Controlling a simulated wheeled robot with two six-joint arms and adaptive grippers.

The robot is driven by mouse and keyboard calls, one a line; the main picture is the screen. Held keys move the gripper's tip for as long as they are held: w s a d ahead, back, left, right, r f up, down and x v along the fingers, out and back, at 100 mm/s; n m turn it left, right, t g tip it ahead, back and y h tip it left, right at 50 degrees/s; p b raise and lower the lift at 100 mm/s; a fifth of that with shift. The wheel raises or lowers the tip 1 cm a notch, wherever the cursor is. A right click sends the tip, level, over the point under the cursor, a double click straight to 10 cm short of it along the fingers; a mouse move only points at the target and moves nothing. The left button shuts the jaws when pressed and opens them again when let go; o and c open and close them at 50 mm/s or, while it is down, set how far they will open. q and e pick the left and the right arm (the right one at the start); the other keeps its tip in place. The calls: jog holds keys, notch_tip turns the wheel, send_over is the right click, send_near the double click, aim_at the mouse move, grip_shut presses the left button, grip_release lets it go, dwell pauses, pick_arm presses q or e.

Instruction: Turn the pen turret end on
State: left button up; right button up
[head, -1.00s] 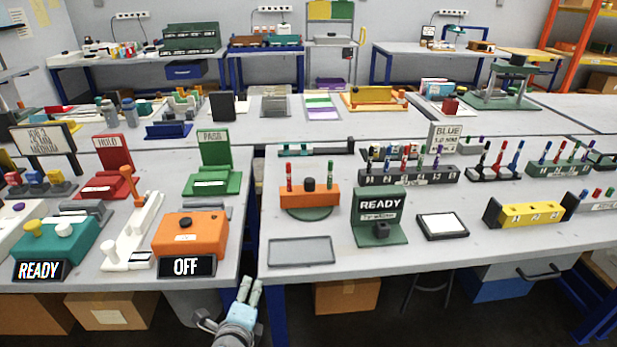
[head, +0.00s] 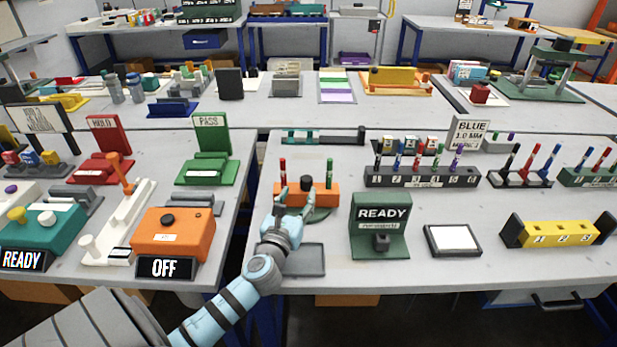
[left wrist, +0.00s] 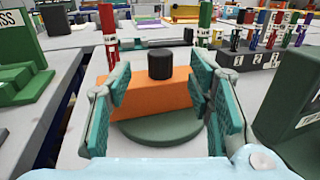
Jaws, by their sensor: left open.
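The pen turret is an orange block (head: 326,196) with a black knob on top and a round green base beneath. A red pen (head: 283,172) stands at its left end and a green pen (head: 330,172) at its right end. My left gripper (head: 295,194) is open in front of the turret and hides part of the block. In the left wrist view the orange block (left wrist: 150,98) and black knob (left wrist: 160,64) show between the spread fingers. The green base (left wrist: 160,130) lies below. I see no grip on the block. My right gripper is not in view.
A green stand reading READY (head: 381,238) is close on the right. A grey tray (head: 312,262) lies below my left arm. A black-framed pad (head: 452,240) and a numbered pen rack (head: 420,178) stand further right. An orange box (head: 172,236) with an OFF sign is left.

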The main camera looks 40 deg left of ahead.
aim_at(305, 183)
pick_arm(q)
jog(key=x, duration=0.5)
jog(key=b+x, duration=0.1)
jog(key=x, duration=0.2)
jog(key=shift+f, duration=0.35)
jog(key=shift+w+a+r, duration=0.1)
jog(key=shift+w+r, duration=0.1)
grip_shut()
